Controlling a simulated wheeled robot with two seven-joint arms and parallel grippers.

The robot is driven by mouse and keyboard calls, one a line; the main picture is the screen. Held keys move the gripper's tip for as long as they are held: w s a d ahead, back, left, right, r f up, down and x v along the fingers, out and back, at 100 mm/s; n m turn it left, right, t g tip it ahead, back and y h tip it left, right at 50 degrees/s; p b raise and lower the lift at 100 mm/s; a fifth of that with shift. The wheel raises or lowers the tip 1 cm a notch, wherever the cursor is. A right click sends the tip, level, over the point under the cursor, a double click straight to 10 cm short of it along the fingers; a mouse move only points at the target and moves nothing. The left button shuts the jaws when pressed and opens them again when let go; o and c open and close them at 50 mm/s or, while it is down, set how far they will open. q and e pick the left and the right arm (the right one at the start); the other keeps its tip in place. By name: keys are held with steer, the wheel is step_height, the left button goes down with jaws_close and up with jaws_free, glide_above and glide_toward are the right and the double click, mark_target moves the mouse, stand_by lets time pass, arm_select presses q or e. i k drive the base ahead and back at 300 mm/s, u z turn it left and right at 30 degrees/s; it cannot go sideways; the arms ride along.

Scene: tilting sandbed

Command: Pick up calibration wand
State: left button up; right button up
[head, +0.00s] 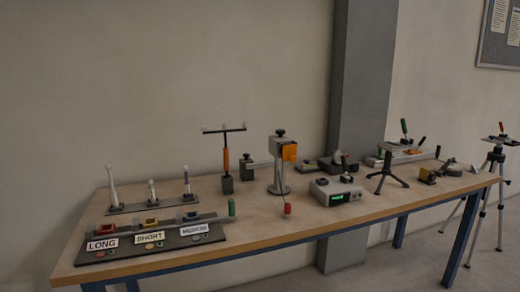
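The likely calibration wand (226,160) is a T-shaped tool with an orange handle and a dark crossbar carrying small pale balls. It stands upright in a dark block (227,185) near the middle-left of the table, toward the back. Neither of my grippers shows in the head view, and nothing is touching the wand.
The wooden table (265,228) has a rack of white-tipped rods (113,190) and a panel labelled LONG, SHORT and MEDIUM (150,237) at left. A stand with an orange part (279,165) and a display box (337,192) are right of the wand. A tripod (486,205) stands beyond the right edge.

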mark_target(225, 151)
steer(key=u, duration=0.05)
steer(key=i, duration=0.75)
steer(key=u, duration=0.65)
